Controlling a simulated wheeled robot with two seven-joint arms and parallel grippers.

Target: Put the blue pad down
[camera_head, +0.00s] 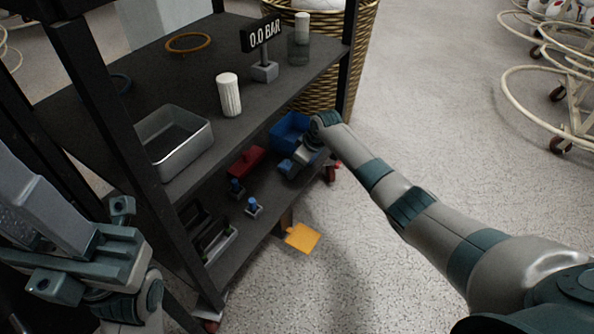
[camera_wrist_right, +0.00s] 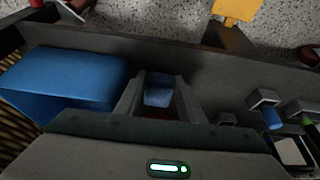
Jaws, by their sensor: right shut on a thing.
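My right gripper (camera_head: 297,162) reaches over the lower shelf of the dark rack. It is shut on the blue pad (camera_wrist_right: 158,93), which shows between its fingers in the right wrist view. In the head view a bit of blue shows at its tip, mostly hidden by the gripper. Whether the pad touches the shelf cannot be told. Something red shows just below the pad in the wrist view. My left gripper (camera_head: 85,245) is at the left, beside the rack; its fingers are not clear.
A blue bin (camera_head: 289,131) stands close beside the right gripper. A red block (camera_head: 247,160) and small blue-topped pieces (camera_head: 253,206) sit on the lower shelf (camera_head: 262,232). A metal tray (camera_head: 180,160) and white cylinder (camera_head: 229,95) stand above. A yellow flat piece (camera_head: 302,238) is beyond the shelf edge.

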